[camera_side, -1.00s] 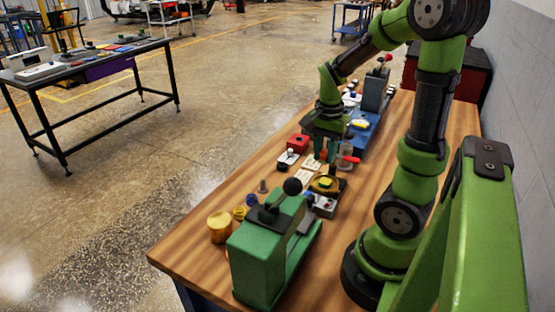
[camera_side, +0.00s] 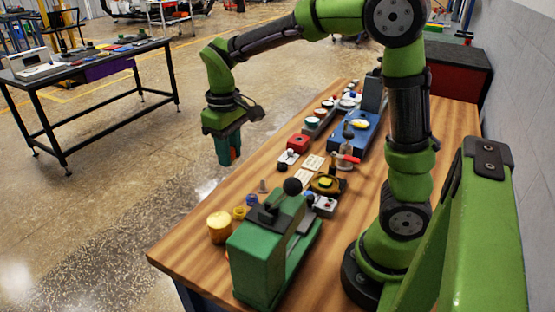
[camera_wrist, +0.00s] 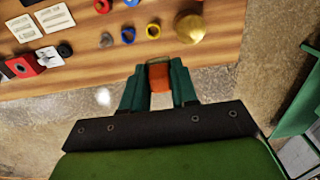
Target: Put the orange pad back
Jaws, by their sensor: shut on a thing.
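The orange pad (camera_wrist: 160,78) is between the two teal fingers of my gripper (camera_wrist: 161,72) in the wrist view, and the fingers are shut on it. In the side view my gripper (camera_side: 228,150) points down beyond the left edge of the wooden bench (camera_side: 200,262), above the floor side. Only a sliver of orange shows at the fingers there. I cannot tell which spot on the bench is the pad's place.
A green press (camera_side: 268,250) with a black-knobbed lever stands at the bench's near end. A brass-coloured cylinder (camera_side: 219,226) is beside it. A red box (camera_side: 298,142), pale cards (camera_side: 313,162) and a blue fixture (camera_side: 350,138) stand farther along. A black-framed table (camera_side: 100,65) is far left.

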